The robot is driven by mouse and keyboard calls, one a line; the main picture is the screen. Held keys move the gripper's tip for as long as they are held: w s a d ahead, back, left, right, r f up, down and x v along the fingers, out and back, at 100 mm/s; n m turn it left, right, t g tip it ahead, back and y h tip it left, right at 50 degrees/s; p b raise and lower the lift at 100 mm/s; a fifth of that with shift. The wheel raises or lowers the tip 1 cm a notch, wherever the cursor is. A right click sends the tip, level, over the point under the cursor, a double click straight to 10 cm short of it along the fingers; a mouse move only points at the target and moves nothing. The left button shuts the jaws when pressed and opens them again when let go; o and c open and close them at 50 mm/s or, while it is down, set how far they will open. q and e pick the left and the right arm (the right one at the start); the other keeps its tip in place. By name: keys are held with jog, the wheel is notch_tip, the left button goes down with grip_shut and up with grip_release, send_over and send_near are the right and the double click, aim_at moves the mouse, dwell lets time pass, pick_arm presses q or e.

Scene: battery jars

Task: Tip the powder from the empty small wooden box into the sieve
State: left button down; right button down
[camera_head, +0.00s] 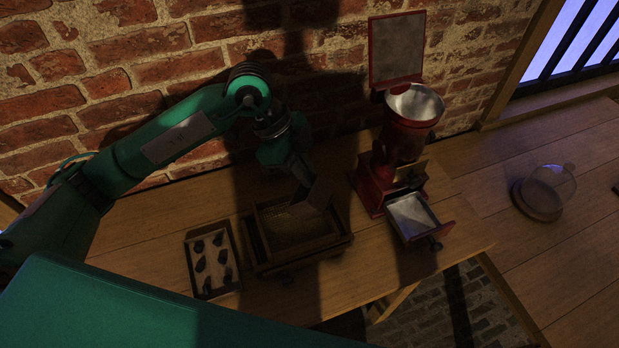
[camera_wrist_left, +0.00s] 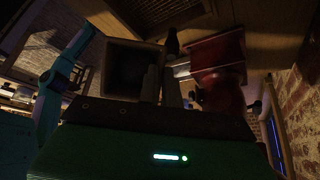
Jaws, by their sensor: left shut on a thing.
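My left gripper (camera_head: 300,172) is shut on the small wooden box (camera_head: 317,193) and holds it above the right back part of the sieve (camera_head: 262,246). The box looks tilted. In the left wrist view I see the box's dark open inside (camera_wrist_left: 127,70), with the gripper fingers (camera_wrist_left: 160,85) at its right wall. Whether powder is in the box is too dark to tell. The sieve is a wooden frame with a mesh floor on the table; part of its mesh (camera_wrist_left: 160,10) shows at the top of the left wrist view. My right gripper is not in view.
A red grinder (camera_head: 407,138) with its drawer (camera_head: 412,215) pulled out stands right of the sieve. A shallow tray (camera_head: 190,262) of several dark pieces lies left of it. A glass dome (camera_head: 552,184) stands far right. A brick wall (camera_head: 130,80) is behind.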

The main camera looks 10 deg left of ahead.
pick_arm(q)
jog(key=h+b, duration=0.1)
jog(key=a+f+h+b, duration=0.1)
jog(key=b, duration=0.1)
jog(key=shift+w, duration=0.1)
jog(key=h+b, duration=0.2)
jog(key=a+g+h+b, duration=0.1)
jog(key=h+b, duration=0.1)
jog(key=h, duration=0.1)
jog(key=a+f+h+b, duration=0.1)
jog(key=h+b, duration=0.1)
jog(key=shift+w+a+h+b, duration=0.15)
jog(key=shift+a+h+b, duration=0.1)
jog(key=shift+h+b, duration=0.05)
dwell(0.3)
